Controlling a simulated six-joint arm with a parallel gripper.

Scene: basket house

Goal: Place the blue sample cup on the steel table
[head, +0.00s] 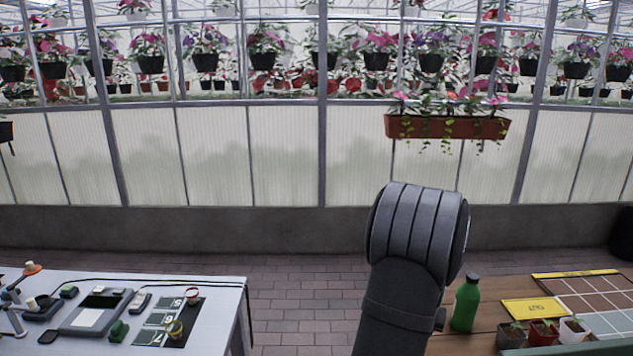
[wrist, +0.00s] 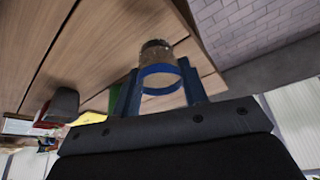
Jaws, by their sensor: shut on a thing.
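The blue sample cup (wrist: 160,70), a small round cup with a blue band and brownish contents or side, is between the two blue fingers of my gripper (wrist: 160,88) in the wrist view. The fingers are shut on it, one on each side. Wooden boards lie beyond it; I cannot tell how high it is held. In the head view my arm hides the gripper and the cup. A pale grey table (head: 222,291), likely the steel table, stands at the lower left in the head view.
The pale table carries a scale (head: 96,311), small jars (head: 192,296) and dark numbered cards (head: 160,317). A wooden bench (head: 489,291) at right holds a green bottle (head: 466,303), seedling pots (head: 543,331) and a yellow card (head: 535,309). Brick floor (head: 300,301) separates the tables.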

